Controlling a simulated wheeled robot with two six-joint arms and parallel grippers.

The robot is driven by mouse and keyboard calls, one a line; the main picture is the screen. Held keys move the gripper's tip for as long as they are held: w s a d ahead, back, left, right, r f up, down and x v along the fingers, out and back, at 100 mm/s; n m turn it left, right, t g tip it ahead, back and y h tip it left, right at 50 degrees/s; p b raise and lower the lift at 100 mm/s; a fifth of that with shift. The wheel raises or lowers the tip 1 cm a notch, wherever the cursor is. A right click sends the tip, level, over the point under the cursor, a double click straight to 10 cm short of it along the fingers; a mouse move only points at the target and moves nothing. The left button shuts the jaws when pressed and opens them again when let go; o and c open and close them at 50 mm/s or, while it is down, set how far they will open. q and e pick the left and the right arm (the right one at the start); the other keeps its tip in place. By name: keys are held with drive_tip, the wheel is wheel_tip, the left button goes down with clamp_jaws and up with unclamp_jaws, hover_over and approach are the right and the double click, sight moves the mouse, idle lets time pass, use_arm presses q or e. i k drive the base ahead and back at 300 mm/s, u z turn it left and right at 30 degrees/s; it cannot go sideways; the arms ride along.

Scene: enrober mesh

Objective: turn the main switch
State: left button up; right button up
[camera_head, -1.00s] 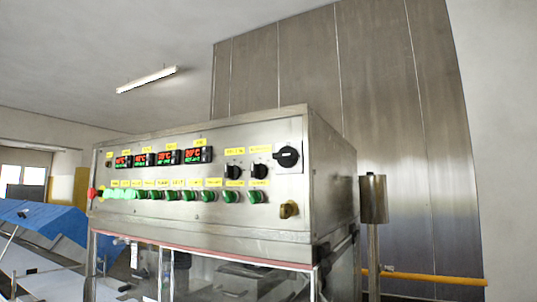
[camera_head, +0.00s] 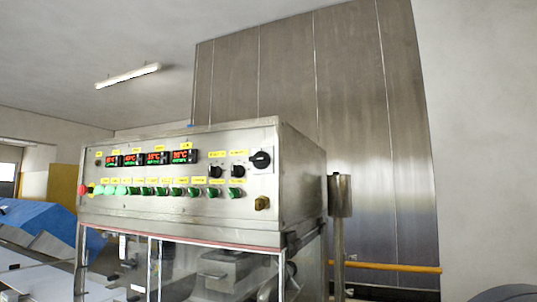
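The control panel (camera_head: 150,204) is the front of a steel box on top of the machine. A large black rotary switch (camera_head: 260,160) on a pale plate is at the panel's upper right corner. Two smaller black knobs (camera_head: 215,171) sit to its left under yellow labels, with a row of green buttons (camera_head: 177,192) below. A red button (camera_head: 84,189) is at the far left end. A brass-coloured fitting (camera_head: 262,203) is at the lower right. Neither gripper can be made out in this view.
A steel post (camera_head: 340,195) stands right of the box. A yellow rail (camera_head: 385,266) runs low along the tall steel wall panels (camera_head: 320,90). A blue sloped cover (camera_head: 38,222) is at the left. A dark rounded shape (camera_head: 503,294) shows at the bottom right corner.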

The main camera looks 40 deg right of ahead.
sight(261, 160)
drive_tip(key=k, duration=0.35)
drive_tip(key=z, duration=0.7)
